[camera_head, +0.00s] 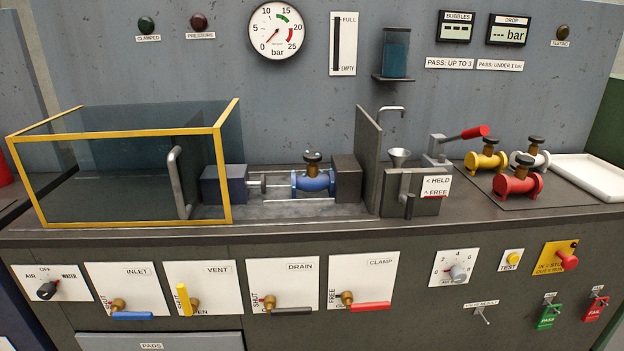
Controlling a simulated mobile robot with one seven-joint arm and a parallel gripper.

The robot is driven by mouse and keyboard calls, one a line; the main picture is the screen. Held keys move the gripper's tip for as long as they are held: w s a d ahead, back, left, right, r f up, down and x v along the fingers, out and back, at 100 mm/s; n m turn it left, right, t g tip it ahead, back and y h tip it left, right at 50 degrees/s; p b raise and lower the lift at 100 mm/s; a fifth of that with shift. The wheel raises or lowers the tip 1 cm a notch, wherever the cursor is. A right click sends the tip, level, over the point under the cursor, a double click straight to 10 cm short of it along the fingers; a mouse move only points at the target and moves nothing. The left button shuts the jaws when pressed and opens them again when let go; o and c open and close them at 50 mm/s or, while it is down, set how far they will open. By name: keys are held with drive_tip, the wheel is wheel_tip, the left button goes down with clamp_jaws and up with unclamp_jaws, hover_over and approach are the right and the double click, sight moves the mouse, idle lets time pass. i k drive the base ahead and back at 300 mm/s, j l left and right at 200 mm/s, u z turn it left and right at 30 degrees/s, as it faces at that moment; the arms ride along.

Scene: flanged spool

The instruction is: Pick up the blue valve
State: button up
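The blue valve (315,181) has a dark handwheel on a brass neck and a flange at its left end. It sits in the test rig between a dark blue block (224,184) with a rod on the left and a dark grey block (347,178) on the right. Its right end is close to or against the grey block; I cannot tell if they touch. My gripper is not in view.
A yellow-framed clear guard (222,180) stands left of the valve. An upright grey plate (367,160) and a funnel (399,156) stand right of it. Yellow (486,160), white (530,158) and red (517,184) valves rest near a white tray (592,178).

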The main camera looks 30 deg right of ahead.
sight(313, 181)
drive_tip(key=i+j, duration=0.25)
drive_tip(key=i+j+z, duration=0.1)
drive_tip(key=i+j, duration=0.15)
drive_tip(key=j, duration=0.2)
drive_tip(key=i+j, duration=0.2)
drive_tip(key=j, duration=0.2)
drive_tip(key=i+j, duration=0.25)
drive_tip(key=j, duration=0.15)
drive_tip(key=z, duration=1.35)
drive_tip(key=i+j+z, duration=0.25)
drive_tip(key=i+j, duration=0.2)
drive_tip(key=i, duration=0.15)
drive_tip(key=i+j, duration=0.2)
drive_tip(key=i, duration=0.15)
